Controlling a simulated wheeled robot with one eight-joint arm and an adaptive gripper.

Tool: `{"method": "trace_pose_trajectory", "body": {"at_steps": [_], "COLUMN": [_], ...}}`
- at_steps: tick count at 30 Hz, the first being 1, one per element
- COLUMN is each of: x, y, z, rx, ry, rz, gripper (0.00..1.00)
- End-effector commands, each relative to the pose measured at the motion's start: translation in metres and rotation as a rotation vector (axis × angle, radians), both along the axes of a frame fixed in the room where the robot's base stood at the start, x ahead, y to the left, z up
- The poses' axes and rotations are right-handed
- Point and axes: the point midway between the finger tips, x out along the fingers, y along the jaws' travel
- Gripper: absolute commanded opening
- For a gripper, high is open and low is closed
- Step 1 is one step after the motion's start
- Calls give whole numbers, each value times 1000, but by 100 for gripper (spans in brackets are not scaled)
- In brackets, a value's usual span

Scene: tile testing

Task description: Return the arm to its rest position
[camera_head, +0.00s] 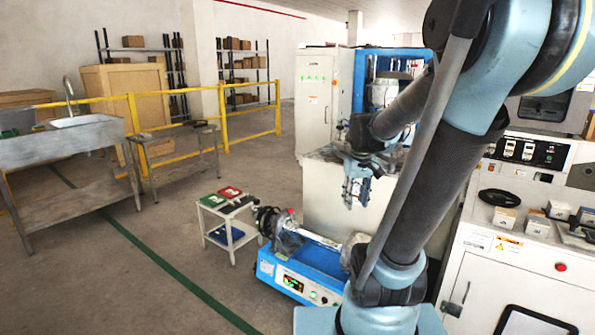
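My arm rises from the lower middle of the head view and bends across the right side. My gripper (356,196) hangs from the wrist, pointing down, in front of a pale machine cabinet. It is small in the picture, and its finger opening is not clear. I see no object hanging from it.
A blue machine (268,266) with a metal shaft sits low beside my arm. A small white table (210,214) holds red, green and blue items. A control bench (492,262) with small boxes is at right. A sink (85,133) and yellow railing (178,93) are left. The floor between is open.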

Motion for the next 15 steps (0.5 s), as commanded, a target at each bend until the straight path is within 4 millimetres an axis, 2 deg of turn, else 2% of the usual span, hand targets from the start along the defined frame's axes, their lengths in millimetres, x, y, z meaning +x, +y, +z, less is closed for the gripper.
{"method": "trace_pose_trajectory", "body": {"at_steps": [3, 15], "x": [-28, -109], "y": [-1, -2], "z": [-6, -39], "rx": [5, 24], "ry": [-8, -36], "rz": [-36, -159], "gripper": [36, 36]}}
